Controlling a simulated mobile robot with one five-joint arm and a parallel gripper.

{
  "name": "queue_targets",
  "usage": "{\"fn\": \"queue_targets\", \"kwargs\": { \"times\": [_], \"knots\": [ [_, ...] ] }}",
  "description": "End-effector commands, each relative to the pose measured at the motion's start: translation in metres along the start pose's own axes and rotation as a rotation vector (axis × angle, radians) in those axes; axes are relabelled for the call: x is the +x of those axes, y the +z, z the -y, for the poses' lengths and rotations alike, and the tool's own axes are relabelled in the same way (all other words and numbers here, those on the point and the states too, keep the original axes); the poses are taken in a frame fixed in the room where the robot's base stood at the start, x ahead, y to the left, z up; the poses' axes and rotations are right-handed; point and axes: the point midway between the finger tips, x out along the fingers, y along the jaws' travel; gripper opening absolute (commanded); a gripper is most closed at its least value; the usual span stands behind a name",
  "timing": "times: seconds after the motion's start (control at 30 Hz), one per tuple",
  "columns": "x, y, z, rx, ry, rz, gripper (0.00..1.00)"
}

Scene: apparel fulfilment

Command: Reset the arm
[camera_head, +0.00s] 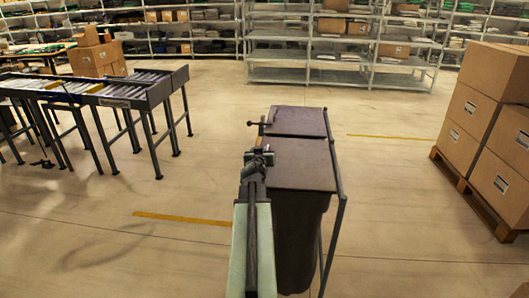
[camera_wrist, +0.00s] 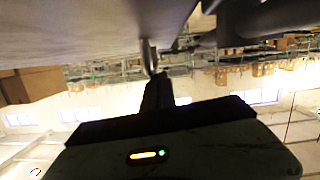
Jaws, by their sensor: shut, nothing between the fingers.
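My arm reaches forward from the bottom middle of the head view. My gripper (camera_head: 259,153) is at its far end, beside the left edge of a dark lidded bin (camera_head: 300,165). In the wrist view the picture is upside down, and my gripper (camera_wrist: 150,57) shows as a narrow tip with its fingers together and nothing held. A broad grey surface fills the top left of the wrist view, close to the fingertips. I cannot tell whether they touch it.
A roller conveyor (camera_head: 110,88) stands at the left with boxes (camera_head: 96,58) behind it. Stacked cartons (camera_head: 480,120) sit on a wooden pallet (camera_head: 470,192) at the right. Shelving (camera_head: 285,55) lines the back. Open floor (camera_head: 200,110) lies between, with yellow strips.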

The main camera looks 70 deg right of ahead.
Motion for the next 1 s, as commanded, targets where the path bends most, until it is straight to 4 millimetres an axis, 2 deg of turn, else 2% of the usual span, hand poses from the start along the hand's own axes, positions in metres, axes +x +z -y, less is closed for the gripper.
{"fn": "queue_targets", "kwargs": {
  "times": [0.03,0.47,0.57,0.67,0.7,0.77,0.8,0.87,0.9,0.97,1.0],
  "knots": [
    [0.000,0.005,-0.004,0.004,0.010,0.014,0.00],
    [0.001,0.005,-0.011,0.007,0.018,0.015,0.00],
    [-0.001,-0.004,-0.012,0.007,0.018,0.015,0.00],
    [-0.006,-0.028,-0.013,0.006,0.017,0.014,0.00],
    [-0.009,-0.025,0.023,-0.005,-0.027,0.009,0.00],
    [-0.018,-0.031,0.068,-0.018,-0.083,0.003,0.00],
    [-0.026,-0.036,0.099,-0.027,-0.123,-0.001,0.00],
    [-0.041,-0.043,0.148,-0.042,-0.186,-0.008,0.00],
    [-0.054,-0.046,0.181,-0.051,-0.230,-0.012,0.00],
    [-0.076,-0.051,0.230,-0.058,-0.297,-0.016,0.00],
    [-0.093,-0.053,0.262,-0.061,-0.341,-0.014,0.00]
  ]
}}
